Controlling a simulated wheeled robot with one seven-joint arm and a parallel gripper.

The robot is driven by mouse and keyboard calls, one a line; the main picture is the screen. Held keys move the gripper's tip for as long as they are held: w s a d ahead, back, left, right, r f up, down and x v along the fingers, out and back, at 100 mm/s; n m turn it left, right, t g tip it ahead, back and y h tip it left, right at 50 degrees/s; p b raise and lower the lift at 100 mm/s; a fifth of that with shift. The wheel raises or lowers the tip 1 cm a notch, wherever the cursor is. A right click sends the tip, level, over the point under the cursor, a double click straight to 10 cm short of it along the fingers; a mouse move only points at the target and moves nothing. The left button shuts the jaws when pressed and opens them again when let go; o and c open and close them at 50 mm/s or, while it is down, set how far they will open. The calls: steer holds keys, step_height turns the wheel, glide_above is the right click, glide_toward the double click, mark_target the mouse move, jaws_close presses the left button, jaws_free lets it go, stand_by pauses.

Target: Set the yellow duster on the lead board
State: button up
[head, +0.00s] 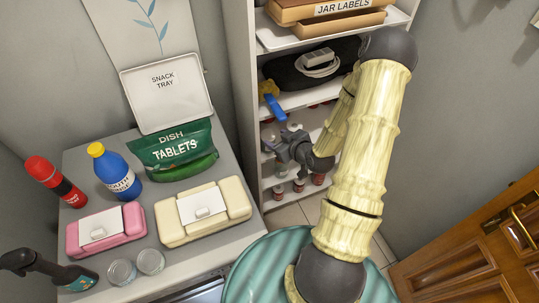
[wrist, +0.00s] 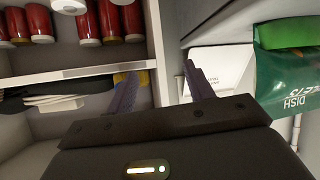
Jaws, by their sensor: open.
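The duster has a yellow head (head: 268,88) and a blue handle. In the head view it lies at the left end of the middle shelf, its handle reaching the shelf's front edge. The lead board looks like the black board (head: 300,75) on that shelf, bearing a white extension lead (head: 319,63). My gripper (head: 278,148) is open and empty, below and in front of the duster. In the wrist view, the duster's yellow part (wrist: 119,77) shows by my left finger, which partly hides it. The black board (wrist: 92,86) shows at the left.
The shelf unit's white side panel (head: 241,75) stands just left of the duster. Red-capped jars (head: 318,178) stand on lower shelves. A box marked JAR LABELS (head: 325,8) is above. The grey counter (head: 225,245) at left holds wipes packs, bottles and a green tablets bag (head: 175,150).

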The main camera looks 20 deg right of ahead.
steer(key=s+a+r+m+g+h, duration=0.1)
steer(key=s+a+r+m+g, duration=0.1)
steer(key=s+a+r+g, duration=0.2)
steer(key=s+a+r+m+g+h, duration=0.2)
steer(key=s+a+r+g, duration=0.3)
steer(key=s+r, duration=0.6)
steer(key=shift+s+a, duration=0.35)
steer(key=shift+s, duration=0.1)
